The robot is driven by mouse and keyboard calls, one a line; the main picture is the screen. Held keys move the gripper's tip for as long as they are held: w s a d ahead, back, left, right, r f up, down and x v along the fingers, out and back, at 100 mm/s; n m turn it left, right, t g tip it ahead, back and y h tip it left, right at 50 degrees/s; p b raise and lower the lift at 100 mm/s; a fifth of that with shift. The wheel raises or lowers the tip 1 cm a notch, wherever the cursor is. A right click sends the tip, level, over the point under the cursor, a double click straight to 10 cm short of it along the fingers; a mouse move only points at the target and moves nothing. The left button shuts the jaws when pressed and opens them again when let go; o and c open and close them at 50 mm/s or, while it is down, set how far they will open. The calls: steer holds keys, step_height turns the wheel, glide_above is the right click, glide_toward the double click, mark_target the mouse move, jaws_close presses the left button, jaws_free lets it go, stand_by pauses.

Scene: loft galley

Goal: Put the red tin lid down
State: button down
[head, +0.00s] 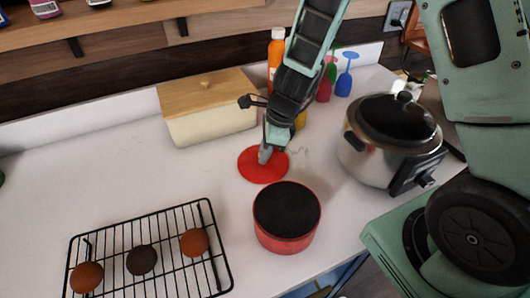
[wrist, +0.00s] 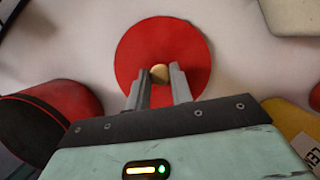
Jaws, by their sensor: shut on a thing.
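The red tin lid (head: 252,165) is a flat red disc with a small tan knob, seen at the white counter behind the red tin. It also shows in the wrist view (wrist: 188,50), lying flat-on beyond my fingers. My gripper (head: 266,153) is over the lid, pointing down, and in the wrist view (wrist: 160,80) its two fingers are shut on the knob. The red tin (head: 287,230) stands open-topped with a dark inside, nearer than the lid. I cannot tell whether the lid touches the counter.
A wire rack (head: 166,278) with several round brown items is at the front left. A cream bread box (head: 210,121) with a wooden top stands behind, and a slow cooker (head: 383,150) stands right. Clear counter (head: 110,180) lies left of the lid.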

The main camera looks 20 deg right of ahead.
steer(key=shift+f, duration=0.2)
steer(key=c, duration=1.2)
jaws_free()
steer(key=shift+c, duration=0.2)
steer(key=shift+r, duration=0.15)
